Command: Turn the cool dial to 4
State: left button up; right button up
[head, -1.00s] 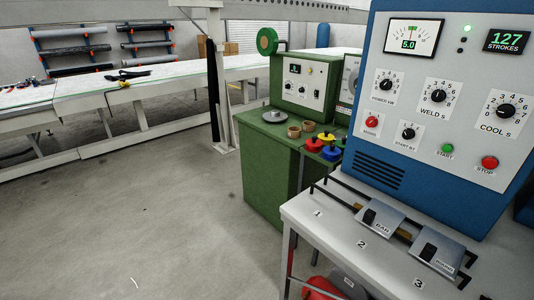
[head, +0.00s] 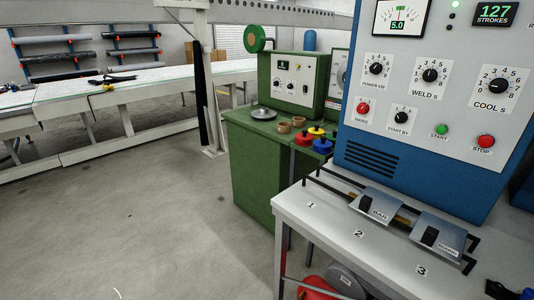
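The cool dial (head: 498,86) is a round black knob on a white plate marked COOL S, with numbers around it. It sits at the upper right of the grey front panel (head: 450,118) of the blue welder cabinet. Its pointer is too small to read surely. Neither of my grippers shows in the head view.
The weld dial (head: 430,75), power dial (head: 376,69), green start button (head: 441,129) and red stop button (head: 485,141) share the panel. A white table (head: 330,226) with metal blocks stands before it. A green cabinet (head: 255,170) stands left; open floor lies at the lower left.

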aim_at(498, 86)
jog(key=z, duration=1.5)
